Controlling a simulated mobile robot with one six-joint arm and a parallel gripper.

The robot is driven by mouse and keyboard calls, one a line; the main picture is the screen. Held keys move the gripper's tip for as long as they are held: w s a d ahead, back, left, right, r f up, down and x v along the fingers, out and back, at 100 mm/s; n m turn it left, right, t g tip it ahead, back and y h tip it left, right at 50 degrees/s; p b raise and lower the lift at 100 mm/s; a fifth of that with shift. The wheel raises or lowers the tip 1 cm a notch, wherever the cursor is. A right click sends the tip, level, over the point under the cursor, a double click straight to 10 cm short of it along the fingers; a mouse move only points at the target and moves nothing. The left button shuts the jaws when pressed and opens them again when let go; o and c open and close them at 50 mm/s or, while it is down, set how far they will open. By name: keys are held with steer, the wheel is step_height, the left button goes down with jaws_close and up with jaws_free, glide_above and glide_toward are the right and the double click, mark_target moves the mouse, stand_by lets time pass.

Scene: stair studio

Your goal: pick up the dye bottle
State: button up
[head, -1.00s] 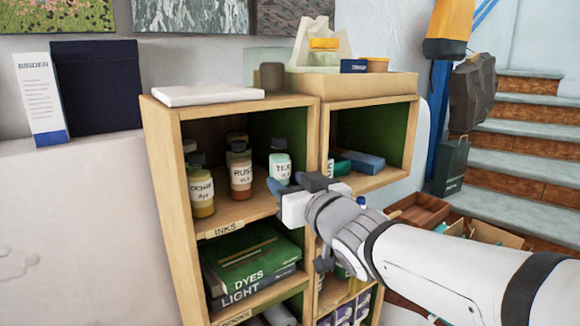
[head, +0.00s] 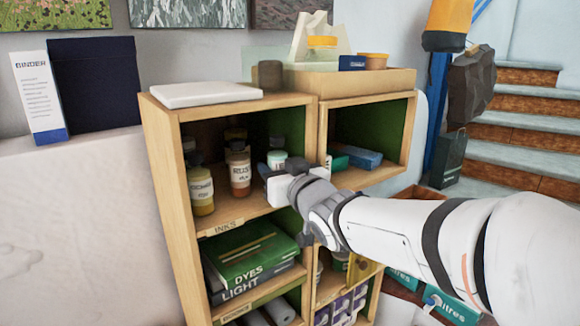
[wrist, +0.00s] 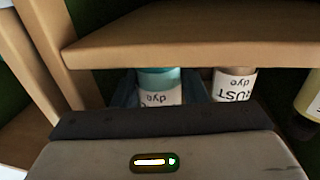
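Several dye bottles stand upright in the upper left cubby. In the wrist view, which looks upside down, the teal dye bottle (wrist: 158,84) shows between my two dark fingers, one on each side. The rust bottle (wrist: 232,86) is just outside them. My gripper is open; I cannot tell whether a finger touches the teal bottle.
The wooden shelf unit (head: 160,150) frames the cubby; its divider (head: 323,140) is close to my gripper. A shelf board (wrist: 190,45) crosses the wrist view. Dark books (head: 245,255) lie below, and a wooden tray (head: 395,80) and a white slab (head: 205,94) rest on top.

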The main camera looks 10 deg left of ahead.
steer(key=shift+c, duration=1.2)
